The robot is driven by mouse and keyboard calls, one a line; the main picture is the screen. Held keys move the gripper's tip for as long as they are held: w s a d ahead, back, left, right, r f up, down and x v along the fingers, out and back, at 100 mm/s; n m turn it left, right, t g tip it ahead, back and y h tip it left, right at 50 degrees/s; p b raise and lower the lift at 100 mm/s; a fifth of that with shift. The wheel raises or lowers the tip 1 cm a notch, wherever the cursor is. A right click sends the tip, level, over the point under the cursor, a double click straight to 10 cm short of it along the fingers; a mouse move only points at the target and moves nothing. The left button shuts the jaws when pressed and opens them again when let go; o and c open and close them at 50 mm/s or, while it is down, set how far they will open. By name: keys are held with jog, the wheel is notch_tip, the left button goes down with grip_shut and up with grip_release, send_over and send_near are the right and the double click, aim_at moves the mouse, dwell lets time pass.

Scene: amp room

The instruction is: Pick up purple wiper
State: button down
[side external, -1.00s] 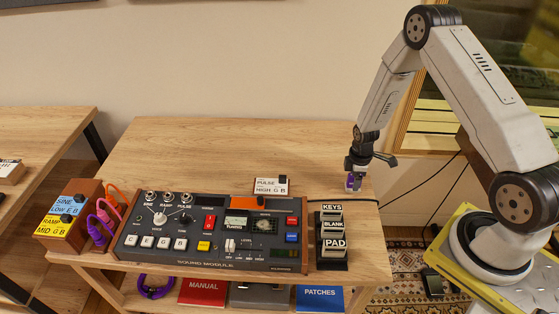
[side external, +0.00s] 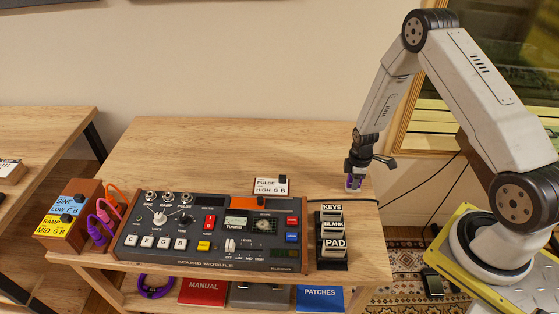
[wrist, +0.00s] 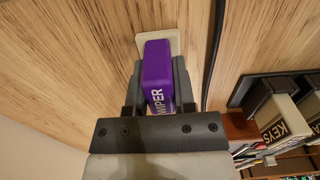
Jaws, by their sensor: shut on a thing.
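The purple wiper (wrist: 157,75) has white lettering reading "WIPER" and a pale flat piece at its far end. In the wrist view it lies between the two dark fingers of my gripper (wrist: 157,85), which are shut on it. In the side view my gripper (side external: 356,181) points down over the right end of the wooden table (side external: 240,150), and a bit of purple wiper (side external: 350,182) shows at its fingers. The fingers hide part of the wiper. I cannot tell whether the wiper touches the tabletop.
A sound module (side external: 208,232) stands at the table's front, with a KEYS/BLANK/PAD block rack (side external: 333,262) to its right. A small PULSE box (side external: 271,186) sits behind the module. A black cable (wrist: 213,50) runs close beside my gripper. The table's back left is clear.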

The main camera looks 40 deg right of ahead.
jog(key=shift+r, duration=0.2)
jog(key=shift+r, duration=0.8)
jog(key=s+a+r, duration=0.2)
jog(key=s+r, duration=0.3)
jog(key=s, duration=0.1)
jog(key=s+a+r, duration=0.2)
jog(key=s+r, duration=0.4)
jog(key=s, duration=0.1)
jog(key=shift+a, duration=0.35)
jog(key=shift+s, duration=0.1)
